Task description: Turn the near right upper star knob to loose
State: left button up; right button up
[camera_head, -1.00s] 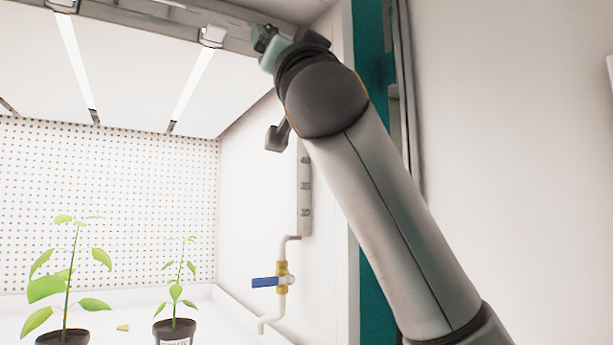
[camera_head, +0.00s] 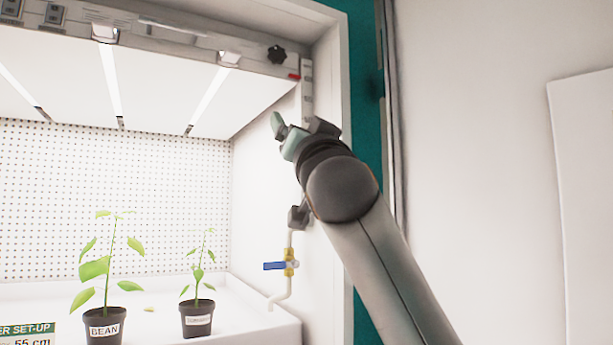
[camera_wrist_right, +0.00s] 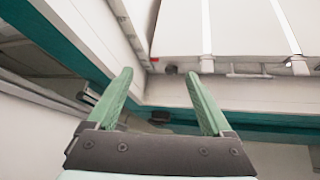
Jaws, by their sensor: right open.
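The black star knob (camera_head: 277,54) sits on the grey rail at the chamber's upper right front, beside a small red mark (camera_head: 293,76). In the right wrist view a small dark shape beyond the fingers, near a red mark, looks like the same knob (camera_wrist_right: 171,69). My right gripper (camera_head: 280,125) is below the knob in the head view, clear of it and empty. Its green fingers stand wide apart in the right wrist view (camera_wrist_right: 160,88). The knob's turned position is too small to tell. My left gripper is out of view.
A white slotted strip (camera_head: 307,80) runs down the chamber's right wall beside the knob. A tap with a blue handle (camera_head: 274,266) is lower down. Potted plants, one labelled BEAN (camera_head: 104,325), stand on the chamber floor. The chamber's middle is clear.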

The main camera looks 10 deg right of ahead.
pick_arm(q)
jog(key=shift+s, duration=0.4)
pick_arm(e)
notch_tip(320, 180, down, 7)
jog(key=w+d+g, duration=0.1)
jog(key=w, duration=0.1)
jog(key=shift+w+f+h, duration=0.15)
jog(key=shift+w+h, duration=0.15)
